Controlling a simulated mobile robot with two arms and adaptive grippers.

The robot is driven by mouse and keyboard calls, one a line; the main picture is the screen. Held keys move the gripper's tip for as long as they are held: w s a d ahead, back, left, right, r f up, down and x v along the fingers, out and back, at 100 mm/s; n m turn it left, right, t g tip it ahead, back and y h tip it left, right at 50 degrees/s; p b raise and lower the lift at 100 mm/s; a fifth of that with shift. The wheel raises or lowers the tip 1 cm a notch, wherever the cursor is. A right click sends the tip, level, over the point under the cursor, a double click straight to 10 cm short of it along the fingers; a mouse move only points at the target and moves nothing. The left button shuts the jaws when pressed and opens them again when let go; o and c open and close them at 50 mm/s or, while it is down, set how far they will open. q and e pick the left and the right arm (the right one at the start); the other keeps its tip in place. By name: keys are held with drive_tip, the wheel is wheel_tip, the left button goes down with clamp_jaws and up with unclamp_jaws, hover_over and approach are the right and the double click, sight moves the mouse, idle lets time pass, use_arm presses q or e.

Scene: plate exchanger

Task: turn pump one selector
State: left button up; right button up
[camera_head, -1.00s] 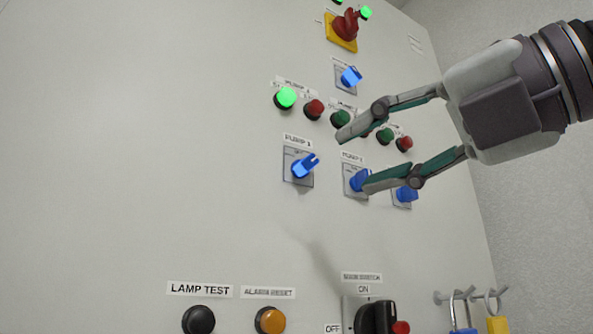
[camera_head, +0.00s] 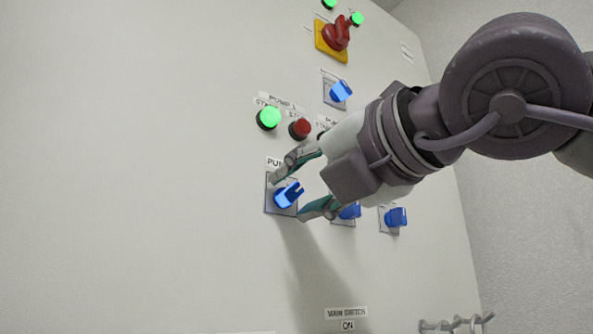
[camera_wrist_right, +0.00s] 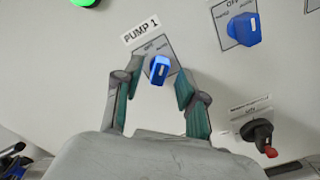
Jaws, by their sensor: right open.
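The pump one selector (camera_head: 288,194) is a blue knob on a grey plate on the panel, under a partly covered label. In the right wrist view the selector (camera_wrist_right: 159,69) sits below the label "PUMP 1", between my fingertips. My right gripper (camera_head: 292,196) is open, with one finger above the knob and the other below and right of it. In the right wrist view the open gripper (camera_wrist_right: 158,80) has a finger on each side of the knob, with visible gaps. I cannot tell how close the tips are to the panel. My left gripper is not in view.
A lit green button (camera_head: 269,118) and a red button (camera_head: 300,128) sit above the selector. Other blue selectors (camera_head: 340,92) (camera_head: 396,217) are nearby. A red switch on a yellow plate (camera_head: 318,42) is higher up. The panel's left side is clear.

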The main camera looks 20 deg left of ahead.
drive_tip(key=shift+w+a, duration=0.4)
drive_tip(key=shift+a, duration=0.1)
drive_tip(key=shift+s+d, duration=0.1)
clamp_jaws()
